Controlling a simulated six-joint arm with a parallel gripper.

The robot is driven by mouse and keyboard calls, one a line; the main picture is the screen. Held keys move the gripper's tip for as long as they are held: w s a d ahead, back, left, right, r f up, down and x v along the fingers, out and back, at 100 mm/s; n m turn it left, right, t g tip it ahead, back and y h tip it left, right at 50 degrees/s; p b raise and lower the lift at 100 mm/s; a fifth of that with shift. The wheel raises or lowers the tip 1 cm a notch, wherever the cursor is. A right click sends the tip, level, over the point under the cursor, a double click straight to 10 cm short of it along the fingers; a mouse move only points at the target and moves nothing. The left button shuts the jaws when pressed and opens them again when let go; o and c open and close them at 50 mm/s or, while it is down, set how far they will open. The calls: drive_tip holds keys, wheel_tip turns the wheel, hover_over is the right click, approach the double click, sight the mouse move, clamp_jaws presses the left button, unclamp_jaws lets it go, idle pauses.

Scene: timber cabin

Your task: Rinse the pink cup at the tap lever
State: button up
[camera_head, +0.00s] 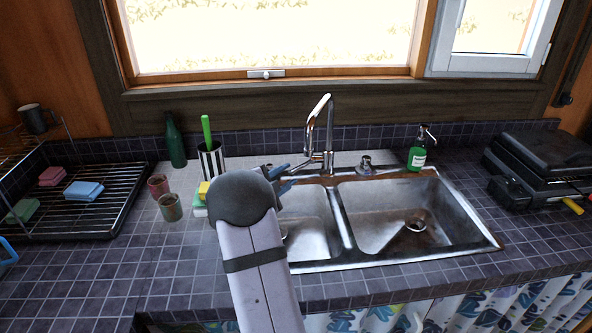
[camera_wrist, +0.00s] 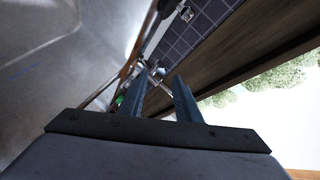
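A pinkish cup (camera_head: 158,186) stands upright on the tiled counter left of the sink, beside a second reddish-green cup (camera_head: 171,207). The chrome tap (camera_head: 318,130) rises behind the double sink (camera_head: 347,232); its lever is small and hard to make out near the base. My gripper (camera_head: 285,172) is over the back left of the sink, just left of the tap base, partly hidden by my wrist. In the wrist view my gripper (camera_wrist: 158,80) has its two fingers apart with nothing held between them. Shiny metal shows beyond the fingertips.
A striped pot (camera_head: 211,162) and a dark green bottle (camera_head: 175,142) stand behind the cups. Sponges lie on the drying rack (camera_head: 100,210) at left. A soap bottle (camera_head: 418,150) stands right of the tap. A black appliance (camera_head: 540,165) sits far right.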

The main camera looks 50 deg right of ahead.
sight(296, 168)
drive_tip(key=shift+p+x, duration=0.8)
drive_tip(key=shift+x, duration=2.5)
drive_tip(key=shift+f, duration=0.1)
clamp_jaws()
